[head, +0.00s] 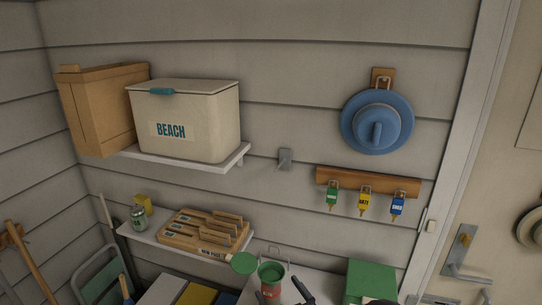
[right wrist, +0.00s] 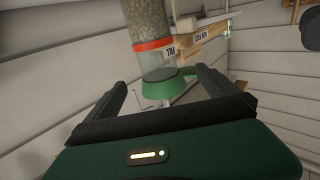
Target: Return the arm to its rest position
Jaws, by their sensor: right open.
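My right gripper (head: 284,290) shows at the bottom edge of the head view as two dark, spread fingers. In the right wrist view its jaws (right wrist: 162,80) are open with nothing clamped between them. A green-and-red container (head: 271,274) stands just behind the fingers, and a round green lid (head: 243,263) is beside it. The right wrist view shows a clear tube of seed (right wrist: 148,22) with a red band, and a green part (right wrist: 167,85) beyond the fingertips. I cannot tell whether the fingers touch anything. My left gripper is not in view.
A wall shelf (head: 190,158) holds a BEACH box (head: 200,120) and a cardboard box (head: 100,105). A lower shelf (head: 150,238) holds a wooden sorter (head: 205,232) and a can (head: 138,217). A green box (head: 370,280) stands right of the gripper. Keys hang on a wooden rack (head: 345,179).

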